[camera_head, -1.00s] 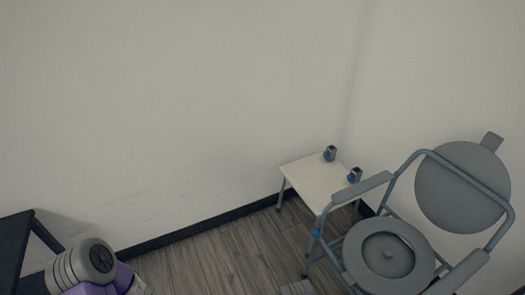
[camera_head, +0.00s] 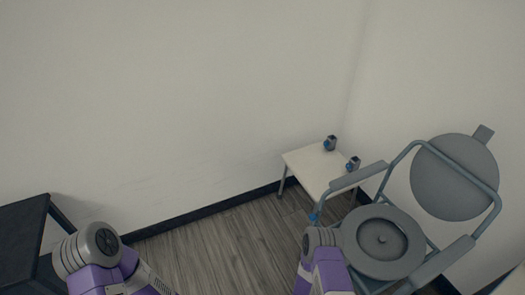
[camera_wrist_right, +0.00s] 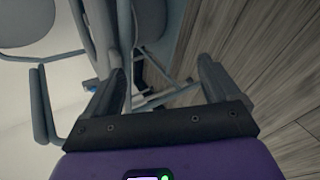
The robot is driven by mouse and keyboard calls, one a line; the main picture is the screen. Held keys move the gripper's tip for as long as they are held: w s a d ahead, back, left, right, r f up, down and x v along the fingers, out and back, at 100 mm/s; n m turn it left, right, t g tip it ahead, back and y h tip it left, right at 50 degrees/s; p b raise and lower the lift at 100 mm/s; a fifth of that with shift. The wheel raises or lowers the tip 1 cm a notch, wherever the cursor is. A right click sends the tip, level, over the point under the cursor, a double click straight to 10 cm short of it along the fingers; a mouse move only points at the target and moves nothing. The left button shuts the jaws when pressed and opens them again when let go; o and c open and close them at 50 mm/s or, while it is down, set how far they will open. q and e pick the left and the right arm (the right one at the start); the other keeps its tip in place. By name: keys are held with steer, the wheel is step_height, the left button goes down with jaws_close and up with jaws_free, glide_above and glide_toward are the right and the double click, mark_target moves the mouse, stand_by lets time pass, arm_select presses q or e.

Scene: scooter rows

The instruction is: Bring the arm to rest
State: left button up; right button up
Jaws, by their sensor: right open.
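My right arm (camera_head: 325,265) comes up from the bottom edge in the head view, a purple and grey link just left of the commode chair. Its gripper is outside that view. In the right wrist view my right gripper (camera_wrist_right: 160,85) is open, its two dark fingers apart with nothing held between them. Beyond the fingers are the chair's tubes and the wood floor. My left arm (camera_head: 100,262) shows at the lower left of the head view as a purple and grey link. Its gripper is out of view.
A grey commode chair (camera_head: 455,178) stands at the right, close to my right arm. A small white table (camera_head: 312,172) with two small blue-grey items (camera_head: 330,143) stands behind it. A dark table (camera_head: 22,235) is at far left. Wood floor (camera_head: 215,255) between is clear.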

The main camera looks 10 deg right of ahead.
steer(key=a+r+m+g+y+p, duration=0.1)
steer(key=a+r+m+y, duration=0.25)
steer(key=a, duration=0.25)
steer(key=a+r+m+y+p, duration=0.25)
steer(key=a+r+y, duration=0.2)
steer(key=a, duration=0.25)
steer(key=s+a+r+m+g+y+p, duration=0.1)
steer(key=s+a+r+m+g+y, duration=0.2)
steer(key=s+a+r, duration=0.6)
steer(key=r+m+y, duration=0.1)
steer(key=y, duration=0.1)
steer(key=shift+a+m+g+y, duration=0.25)
steer(key=shift+m+g+y, duration=0.05)
steer(key=shift+y, duration=0.1)
